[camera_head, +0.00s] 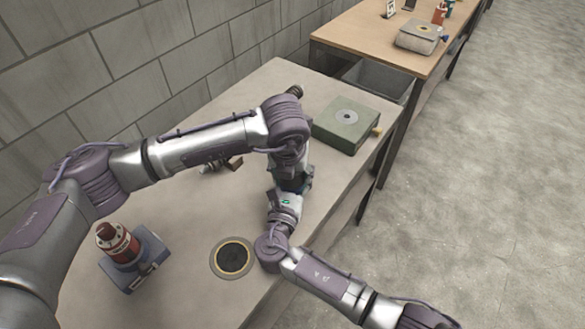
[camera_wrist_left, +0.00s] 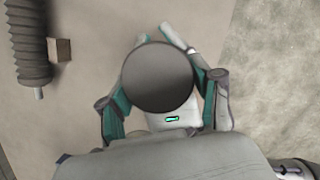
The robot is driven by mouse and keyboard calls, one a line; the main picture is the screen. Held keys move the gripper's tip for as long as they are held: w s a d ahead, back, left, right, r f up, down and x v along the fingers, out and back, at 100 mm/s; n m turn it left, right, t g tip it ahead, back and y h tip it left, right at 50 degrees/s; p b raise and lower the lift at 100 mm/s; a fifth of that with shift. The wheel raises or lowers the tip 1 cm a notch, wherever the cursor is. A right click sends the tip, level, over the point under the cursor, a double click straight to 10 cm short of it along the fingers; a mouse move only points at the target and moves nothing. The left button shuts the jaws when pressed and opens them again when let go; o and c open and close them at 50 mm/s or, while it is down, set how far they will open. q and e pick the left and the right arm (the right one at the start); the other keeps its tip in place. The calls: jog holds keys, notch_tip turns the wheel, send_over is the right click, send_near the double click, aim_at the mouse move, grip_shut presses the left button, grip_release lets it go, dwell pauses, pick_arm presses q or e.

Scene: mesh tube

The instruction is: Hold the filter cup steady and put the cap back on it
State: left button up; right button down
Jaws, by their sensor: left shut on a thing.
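My left gripper (camera_head: 291,170) reaches down over the middle of the bench. In the left wrist view its teal-padded fingers (camera_wrist_left: 160,80) lie on both sides of a dark grey round disc (camera_wrist_left: 158,76), and it is shut on this. I see only the disc's flat face, so I cannot tell whether it is the cap alone or the top of the filter cup. My right arm comes up from below in the head view, and its gripper (camera_head: 286,202) meets the left one. Its fingers and anything between them are hidden.
A red-brown cylinder (camera_head: 117,243) stands on a blue-grey base (camera_head: 150,247) at lower left. A dark gold-ringed disc (camera_head: 232,258) lies near my right arm. A green box (camera_head: 348,124) stands at the back right. A ribbed dark tube (camera_wrist_left: 30,42) lies beside a small brown block (camera_wrist_left: 60,50).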

pick_arm(q)
jog(key=shift+s+d, duration=0.1)
jog(key=shift+s, duration=0.1)
jog(key=shift+s+f, duration=0.1)
jog(key=shift+f, duration=0.25)
dwell(0.4)
jog(key=shift+a+m+h, duration=0.2)
jog(key=shift+m+h, duration=0.3)
jog(key=shift+m, duration=0.7)
jog(key=m+h, duration=0.1)
jog(key=m, duration=0.3)
jog(key=shift+f+g, duration=0.1)
jog(key=shift+g, duration=0.2)
jog(key=o, duration=1.4)
jog(key=shift+a, duration=0.1)
jog(key=shift+w, duration=0.25)
